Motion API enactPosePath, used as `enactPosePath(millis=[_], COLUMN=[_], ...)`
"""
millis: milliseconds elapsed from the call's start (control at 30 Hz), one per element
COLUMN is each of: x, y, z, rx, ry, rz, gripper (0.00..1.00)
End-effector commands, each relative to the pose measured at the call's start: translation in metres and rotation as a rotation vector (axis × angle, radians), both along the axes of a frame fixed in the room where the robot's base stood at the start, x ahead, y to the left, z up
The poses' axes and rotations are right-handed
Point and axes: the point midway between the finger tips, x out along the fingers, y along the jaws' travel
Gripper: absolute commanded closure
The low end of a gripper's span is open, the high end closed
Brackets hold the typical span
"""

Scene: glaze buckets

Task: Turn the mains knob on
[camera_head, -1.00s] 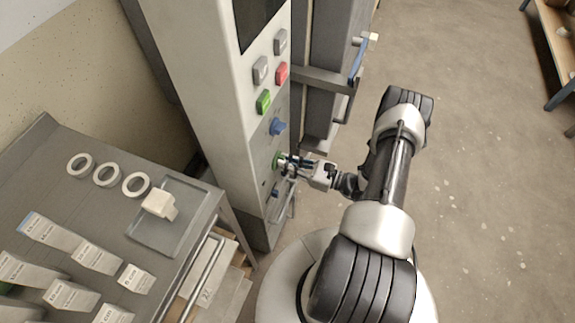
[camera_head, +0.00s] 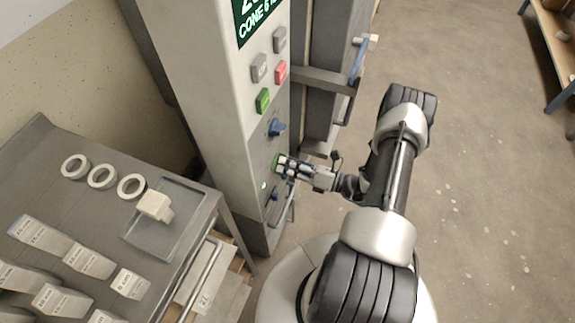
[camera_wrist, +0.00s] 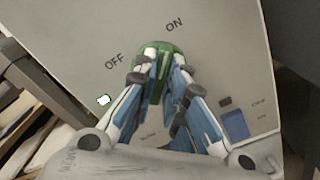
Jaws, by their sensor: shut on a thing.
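The mains knob (camera_wrist: 157,55) is green and sits on the grey panel between the printed words OFF and ON in the wrist view. My gripper (camera_wrist: 158,62) is shut on it, one finger on each side. The fingers hide much of the knob, and its pointer leans toward ON. In the head view my gripper (camera_head: 286,166) reaches the control cabinet's (camera_head: 220,120) front from the right, and only a green edge of the knob (camera_head: 276,164) shows. A small lamp (camera_wrist: 103,100) beside OFF glows white. The display (camera_head: 257,15) shows lit text, including CONE 6.
Above the knob are a blue knob (camera_head: 276,127), a green button (camera_head: 263,101), a red button (camera_head: 281,72) and grey buttons. A table (camera_head: 38,150) with white rings and labelled blocks stands left. The kiln's handle (camera_head: 357,62) is behind.

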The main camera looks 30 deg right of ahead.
Motion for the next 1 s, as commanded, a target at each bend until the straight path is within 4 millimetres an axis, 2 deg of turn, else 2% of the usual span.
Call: enactPosePath(millis=[567,600,867,1000], x=[-0.0009,-0.0009,-0.0004,-0.0002], y=[0.0010,0.0010,0.0005,0.0003], z=[-0.0018,-0.0017,-0.0009,-0.0006], rx=[0.025,0.025,0.024,0.024], ry=[0.024,0.024,0.021,0.020], rz=[0.002,0.002,0.001,0.001], gripper=[1.00,0.86,0.69,0.68])
